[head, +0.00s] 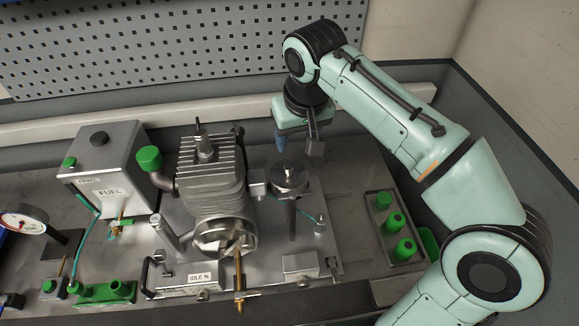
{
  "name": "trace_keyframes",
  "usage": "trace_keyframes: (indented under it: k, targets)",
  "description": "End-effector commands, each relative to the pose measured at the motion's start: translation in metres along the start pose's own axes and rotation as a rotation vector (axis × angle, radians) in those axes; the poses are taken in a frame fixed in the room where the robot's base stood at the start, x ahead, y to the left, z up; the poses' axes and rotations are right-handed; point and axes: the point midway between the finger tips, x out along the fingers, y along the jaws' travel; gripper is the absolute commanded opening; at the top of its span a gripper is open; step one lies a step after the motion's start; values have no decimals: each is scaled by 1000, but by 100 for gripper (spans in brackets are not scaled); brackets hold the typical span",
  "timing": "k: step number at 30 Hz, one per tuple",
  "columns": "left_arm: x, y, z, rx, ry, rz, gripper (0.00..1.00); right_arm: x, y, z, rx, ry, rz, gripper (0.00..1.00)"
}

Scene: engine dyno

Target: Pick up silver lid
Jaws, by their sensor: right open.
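The silver lid (289,178) is a round, shiny disc with a small dark knob at its middle. It sits level on top of a thin dark post, to the right of the finned engine. My right gripper (298,148) is open and empty. It points down just behind and above the lid, and its fingers look apart from it. My left gripper is not in view.
The finned engine (211,178) stands left of the lid, with a fuel tank (108,165) farther left. A dark tray (376,235) with several green caps lies to the right. A pegboard (180,40) is at the back.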

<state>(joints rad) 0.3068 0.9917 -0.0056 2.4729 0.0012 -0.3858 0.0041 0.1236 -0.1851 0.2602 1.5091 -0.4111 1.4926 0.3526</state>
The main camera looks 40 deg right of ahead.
Motion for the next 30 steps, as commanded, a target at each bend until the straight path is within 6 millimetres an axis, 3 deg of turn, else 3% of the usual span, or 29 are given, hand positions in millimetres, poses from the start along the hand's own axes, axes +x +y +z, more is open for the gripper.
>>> trace_keyframes:
  k: [9, 17, 25, 30]
  targets:
    - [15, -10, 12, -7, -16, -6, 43, 62, 0, 2, 0, -8, 2, 54]
    - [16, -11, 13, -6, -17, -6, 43, 81, 0, 0, 0, -5, 1, 54]
    - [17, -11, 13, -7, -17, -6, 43, 120, -2, -4, 0, -6, 1, 54]
    - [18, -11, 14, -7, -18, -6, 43, 128, -2, -4, 0, -4, 1, 54]
